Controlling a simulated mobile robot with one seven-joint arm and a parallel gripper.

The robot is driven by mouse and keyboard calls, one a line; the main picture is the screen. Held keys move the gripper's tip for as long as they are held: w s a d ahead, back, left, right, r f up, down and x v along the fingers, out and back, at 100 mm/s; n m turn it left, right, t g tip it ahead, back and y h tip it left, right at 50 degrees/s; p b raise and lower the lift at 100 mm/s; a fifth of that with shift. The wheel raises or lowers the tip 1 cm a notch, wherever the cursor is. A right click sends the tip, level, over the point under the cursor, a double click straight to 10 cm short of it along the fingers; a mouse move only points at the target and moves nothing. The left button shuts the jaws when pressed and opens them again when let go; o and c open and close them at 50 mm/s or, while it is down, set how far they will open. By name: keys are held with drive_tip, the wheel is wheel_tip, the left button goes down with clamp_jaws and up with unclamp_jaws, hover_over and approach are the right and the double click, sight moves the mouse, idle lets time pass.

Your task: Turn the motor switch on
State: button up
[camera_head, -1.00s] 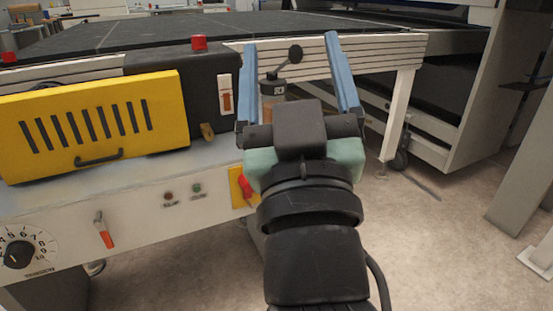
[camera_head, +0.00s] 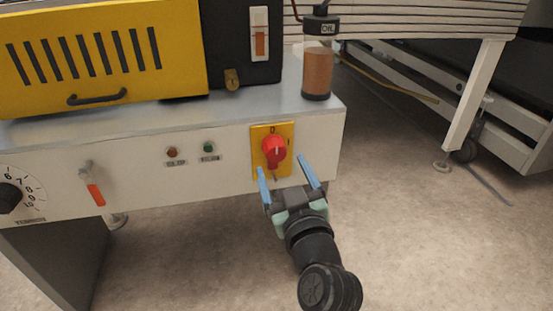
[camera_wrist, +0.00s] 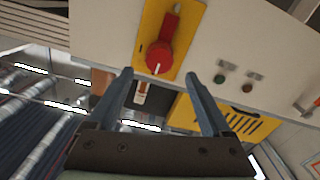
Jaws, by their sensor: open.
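The motor switch (camera_head: 273,150) is a red rotary knob on a yellow plate (camera_head: 286,130), on the front panel of the coater near its right end. In the wrist view the red knob (camera_wrist: 159,54) is ahead of the fingers, its handle pointing to the picture's top. My gripper (camera_head: 286,172) is open and empty, with two blue fingers just below and in front of the knob. In the wrist view my gripper (camera_wrist: 160,80) has its fingertips apart, one on each side of the knob's lower end. I see no clear contact with it.
A red and a green button (camera_head: 208,148) sit left of the switch. A lever with an orange handle (camera_head: 95,193) and a black dial (camera_head: 10,196) are further left. An oil bottle (camera_head: 316,75) stands above on the ledge. The floor (camera_head: 420,230) at the right is clear.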

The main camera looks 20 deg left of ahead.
sight(277, 153)
drive_tip(key=b+x, duration=0.1)
drive_tip(key=x, duration=0.4)
drive_tip(key=shift+w+a+b, duration=0.15)
drive_tip(key=shift+w+b, duration=0.1)
drive_tip(key=shift+b, duration=0.05)
clamp_jaws()
